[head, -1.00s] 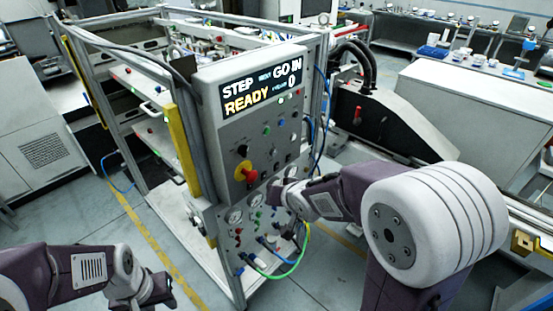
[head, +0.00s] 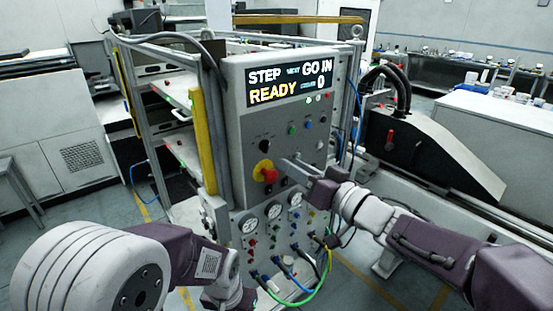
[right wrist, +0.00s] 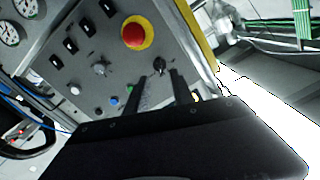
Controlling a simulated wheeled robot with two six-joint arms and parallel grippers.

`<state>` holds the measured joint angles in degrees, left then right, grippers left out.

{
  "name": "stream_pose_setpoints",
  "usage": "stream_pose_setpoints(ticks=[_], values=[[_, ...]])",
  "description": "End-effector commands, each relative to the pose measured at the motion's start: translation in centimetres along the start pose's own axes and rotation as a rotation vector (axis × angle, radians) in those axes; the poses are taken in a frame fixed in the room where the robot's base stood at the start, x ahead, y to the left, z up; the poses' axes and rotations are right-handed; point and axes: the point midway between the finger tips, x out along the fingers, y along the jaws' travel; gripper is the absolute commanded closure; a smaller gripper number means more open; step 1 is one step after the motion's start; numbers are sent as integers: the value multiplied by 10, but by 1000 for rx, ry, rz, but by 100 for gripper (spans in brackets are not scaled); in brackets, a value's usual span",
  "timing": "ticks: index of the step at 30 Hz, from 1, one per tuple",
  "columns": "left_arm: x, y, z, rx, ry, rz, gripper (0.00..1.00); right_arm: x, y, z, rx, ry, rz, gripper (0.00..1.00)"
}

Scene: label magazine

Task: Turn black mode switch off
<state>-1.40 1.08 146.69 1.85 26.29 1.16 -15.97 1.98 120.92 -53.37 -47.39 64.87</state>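The black mode switch (head: 265,146) is a small dark knob on the grey control panel (head: 240,130), under the display and above the red emergency button (head: 268,173). The right wrist view shows the black switch (right wrist: 160,66) just beyond the fingertips, beside the red button on its yellow ring (right wrist: 135,33). My right gripper (head: 291,161) is in front of the panel, right of the switch. In the right wrist view its two fingers (right wrist: 167,77) stand apart with nothing held between them. Contact with the switch cannot be told. My left gripper (head: 235,297) is low, near the bottom edge; its fingers are unclear.
The display (head: 290,82) reads STEP, GO IN, READY and 0. Gauges (head: 272,211), small buttons and cables, including a green hose (head: 300,298), are on the lower panel. A yellow post (head: 204,135) stands at its left edge. A black machine guard (head: 425,150) stands at right.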

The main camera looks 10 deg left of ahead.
Motion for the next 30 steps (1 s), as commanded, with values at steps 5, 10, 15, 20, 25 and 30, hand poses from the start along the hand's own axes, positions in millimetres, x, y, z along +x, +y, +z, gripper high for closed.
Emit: stream_pose_setpoints(ticks=[5, 10, 15, 20, 25, 30], values=[[-2, 0, 0, 0, 0, 0, 64, 28, -1, 0, 2, -3, -2, 71], [-6, 0, -1, 0, 0, 0, 64, 63, -1, 0, 0, -2, -1, 71], [-8, 0, -1, 0, 0, 0, 64, 85, 0, -1, 0, -1, 0, 71], [-8, 0, -1, 0, 0, 0, 64, 90, 0, -1, 0, 0, 2, 71], [-8, 0, -1, 0, 0, 0, 64, 89, 1, -1, 0, 0, 2, 76], [-8, 0, -1, 0, 0, 0, 64, 89, 1, 0, 0, 0, 2, 100]])
